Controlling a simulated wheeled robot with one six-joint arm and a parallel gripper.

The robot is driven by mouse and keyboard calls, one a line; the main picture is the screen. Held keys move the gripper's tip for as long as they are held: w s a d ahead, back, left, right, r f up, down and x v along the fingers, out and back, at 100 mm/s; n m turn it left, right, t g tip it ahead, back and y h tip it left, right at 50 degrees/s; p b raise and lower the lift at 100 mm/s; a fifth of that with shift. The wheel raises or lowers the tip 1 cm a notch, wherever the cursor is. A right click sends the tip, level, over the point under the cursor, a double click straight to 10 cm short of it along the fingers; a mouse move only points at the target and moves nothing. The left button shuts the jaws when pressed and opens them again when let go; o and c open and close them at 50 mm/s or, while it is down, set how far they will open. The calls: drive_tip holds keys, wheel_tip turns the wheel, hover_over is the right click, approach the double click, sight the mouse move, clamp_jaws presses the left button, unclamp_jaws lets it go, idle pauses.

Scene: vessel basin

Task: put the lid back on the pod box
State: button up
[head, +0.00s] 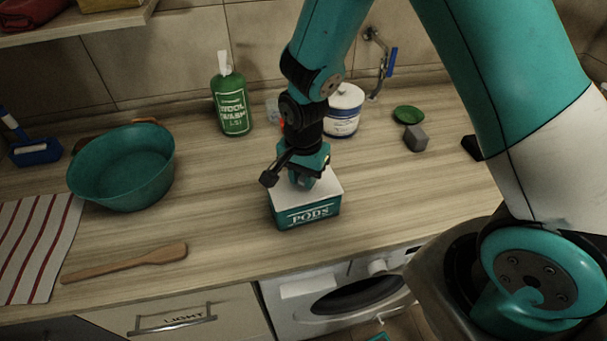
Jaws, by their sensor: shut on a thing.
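The pod box (308,215) is a green box with white "PODS" lettering, standing on the wooden counter in the middle of the head view. A white lid (325,190) lies level at the top of the box. I cannot tell whether it is fully seated or just above the rim. My gripper (304,182) points down over the middle of the lid and is shut on it. The gripper hides the part of the lid where the fingers grip, and the back edge is partly covered.
A teal basin (122,172) stands at left, with a striped towel (38,245) and wooden spatula (125,262) nearer the front. A green wool wash bottle (231,103), white tub (343,112), grey block (415,138) and green dish (408,114) stand behind. Counter right of the box is clear.

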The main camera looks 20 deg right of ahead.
drive_tip(key=o, duration=1.5)
drive_tip(key=shift+c, duration=0.2)
drive_tip(key=shift+r, duration=0.15)
drive_tip(key=shift+r+p, duration=2.9)
drive_tip(key=shift+r, duration=0.5)
clamp_jaws()
